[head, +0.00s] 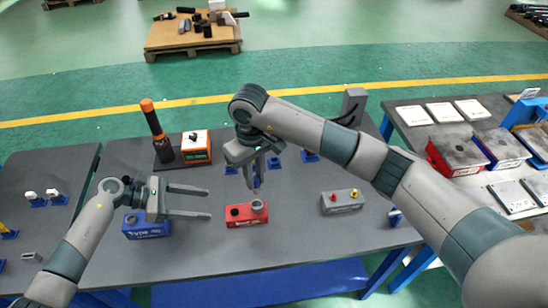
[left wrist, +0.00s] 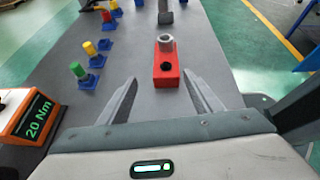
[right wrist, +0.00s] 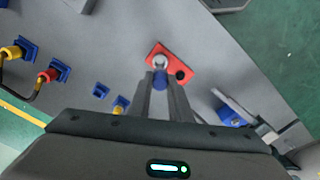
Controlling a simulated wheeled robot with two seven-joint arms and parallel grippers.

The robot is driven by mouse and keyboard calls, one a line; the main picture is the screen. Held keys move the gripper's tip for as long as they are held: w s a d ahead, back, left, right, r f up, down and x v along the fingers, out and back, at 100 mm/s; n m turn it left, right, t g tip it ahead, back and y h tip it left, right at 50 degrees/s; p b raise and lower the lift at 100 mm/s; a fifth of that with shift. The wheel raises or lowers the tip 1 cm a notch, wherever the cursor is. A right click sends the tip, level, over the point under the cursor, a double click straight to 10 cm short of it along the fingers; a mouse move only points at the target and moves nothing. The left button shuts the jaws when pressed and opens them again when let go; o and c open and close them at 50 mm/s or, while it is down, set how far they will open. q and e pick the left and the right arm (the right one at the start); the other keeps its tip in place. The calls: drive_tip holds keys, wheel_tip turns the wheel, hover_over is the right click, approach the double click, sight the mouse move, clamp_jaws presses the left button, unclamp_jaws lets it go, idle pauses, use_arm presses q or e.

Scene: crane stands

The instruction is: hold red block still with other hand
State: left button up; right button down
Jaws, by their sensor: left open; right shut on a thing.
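The red block (head: 238,218) sits on the dark grey table, with a grey ring-like fitting (head: 258,206) and a dark hole on top. My left gripper (head: 209,204) is open and empty, its fingers pointing at the block from the left. In the left wrist view the red block (left wrist: 166,78) lies ahead, between the lines of the open fingers, with no clear contact. Whether that part touches the fitting I cannot tell.
A blue block (head: 147,226) stands below my left gripper. A grey block (head: 342,203) with red and yellow knobs is to the right. A screwdriver tool (head: 154,122) and orange 20 Nm display (head: 197,152) stand behind. Small blue holders (head: 275,162) sit near the back.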

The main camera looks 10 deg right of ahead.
use_arm(q)
drive_tip(key=shift+s+a+f+m+g+y, duration=0.15)
drive_tip(key=shift+f+m+g+y, duration=0.05)
drive_tip(key=shift+f+m+y, duration=0.2)
drive_tip(key=shift+s+a+f+m+g+y, duration=0.1)
drive_tip(key=shift+s+f+m+g+y, duration=0.15)
drive_tip(key=shift+f, duration=0.2)
drive_tip(key=shift+w, duration=0.1)
drive_tip(key=shift+x, duration=4.5)
drive_tip(key=c, duration=1.1)
